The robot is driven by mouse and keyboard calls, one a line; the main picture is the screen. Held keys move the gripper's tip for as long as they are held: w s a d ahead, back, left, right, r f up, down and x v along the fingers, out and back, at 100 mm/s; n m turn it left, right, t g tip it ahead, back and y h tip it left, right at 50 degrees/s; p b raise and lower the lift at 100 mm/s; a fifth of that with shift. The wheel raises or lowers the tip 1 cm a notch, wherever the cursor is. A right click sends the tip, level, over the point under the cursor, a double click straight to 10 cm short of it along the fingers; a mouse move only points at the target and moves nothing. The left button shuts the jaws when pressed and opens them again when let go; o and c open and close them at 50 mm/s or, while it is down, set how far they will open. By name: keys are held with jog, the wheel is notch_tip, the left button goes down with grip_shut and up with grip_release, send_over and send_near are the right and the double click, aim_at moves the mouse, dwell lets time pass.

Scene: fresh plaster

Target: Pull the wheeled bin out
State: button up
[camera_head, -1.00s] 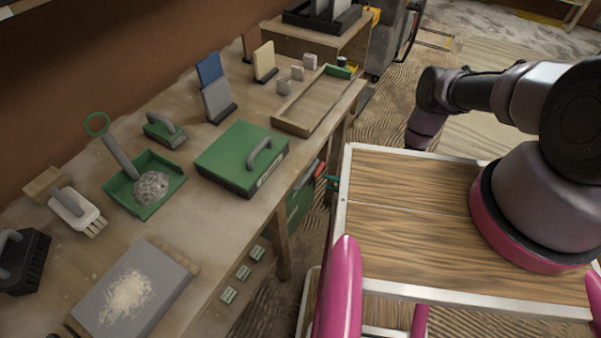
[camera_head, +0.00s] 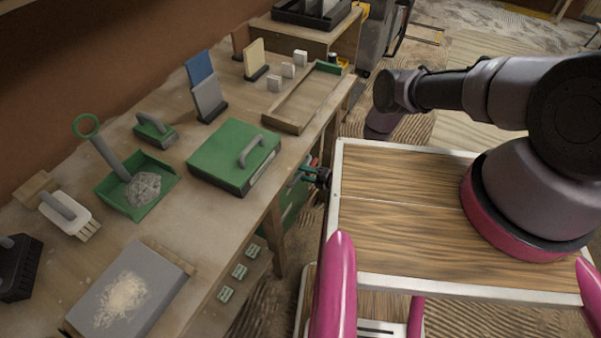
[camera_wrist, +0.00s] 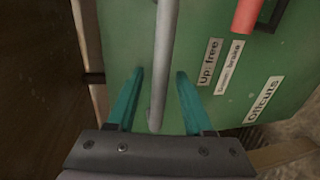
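The green wheeled bin (camera_head: 292,212) stands under the workbench, mostly hidden by the bench top and leg. In the wrist view its green face (camera_wrist: 210,25) fills the picture, with labels reading "Offcuts" (camera_wrist: 264,99) and "Up: free", "Down: brake" (camera_wrist: 208,62). A grey bar handle (camera_wrist: 164,50) runs along this face. A red lever (camera_wrist: 247,14) is at the upper right. My gripper (camera_wrist: 160,73) is open, with teal fingers on either side of the grey bar and gaps visible. In the head view my gripper (camera_head: 306,175) is small, beside the bin at the bench edge.
The workbench (camera_head: 215,215) above holds a green case (camera_head: 225,165), a dustpan (camera_head: 150,205), a wooden tray (camera_head: 290,115) and other tools. A bench leg (camera_head: 274,240) stands close to the bin. Boarded floor (camera_head: 470,60) is open beyond my base.

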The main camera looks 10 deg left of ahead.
grip_shut()
dwell(1.3)
